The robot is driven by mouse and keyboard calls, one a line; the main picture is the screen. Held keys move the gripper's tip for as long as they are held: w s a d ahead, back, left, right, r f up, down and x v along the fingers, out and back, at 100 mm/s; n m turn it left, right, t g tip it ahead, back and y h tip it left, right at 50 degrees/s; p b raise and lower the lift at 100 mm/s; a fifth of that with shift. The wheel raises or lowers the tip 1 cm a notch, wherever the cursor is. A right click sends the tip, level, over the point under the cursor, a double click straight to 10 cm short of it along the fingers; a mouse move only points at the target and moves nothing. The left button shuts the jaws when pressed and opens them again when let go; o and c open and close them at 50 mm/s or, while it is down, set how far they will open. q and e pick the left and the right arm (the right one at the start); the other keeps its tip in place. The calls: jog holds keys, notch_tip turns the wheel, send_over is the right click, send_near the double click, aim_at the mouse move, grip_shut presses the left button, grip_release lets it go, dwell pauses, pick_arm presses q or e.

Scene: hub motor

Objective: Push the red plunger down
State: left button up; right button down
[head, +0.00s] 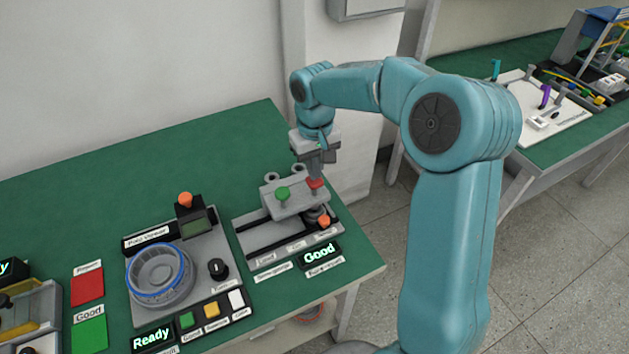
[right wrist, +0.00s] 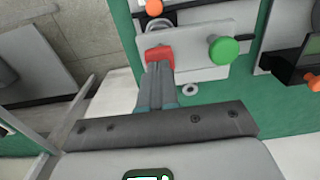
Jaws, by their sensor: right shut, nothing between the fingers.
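The red plunger (head: 316,183) stands at the right end of a grey block (head: 293,205) on the test fixture. In the right wrist view, the red plunger (right wrist: 160,53) is just beyond my fingertips. My right gripper (head: 315,174) is shut and points down over the plunger. In the right wrist view, its closed fingers (right wrist: 158,68) overlap the near edge of the plunger. They look to be at or very near its top; I cannot tell whether they touch. The fingers partly hide the plunger. My left gripper is not in view.
A green knob (head: 282,193) stands left of the plunger, and an orange knob (head: 324,220) in front. Left is a tester with a round blue-rimmed part (head: 160,277). The green table (head: 120,165) is clear behind it.

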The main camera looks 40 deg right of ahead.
jog(key=shift+r+p, duration=2.2)
jog(key=shift+r, duration=0.8)
jog(key=shift+f, duration=0.1)
jog(key=shift+s, duration=0.1)
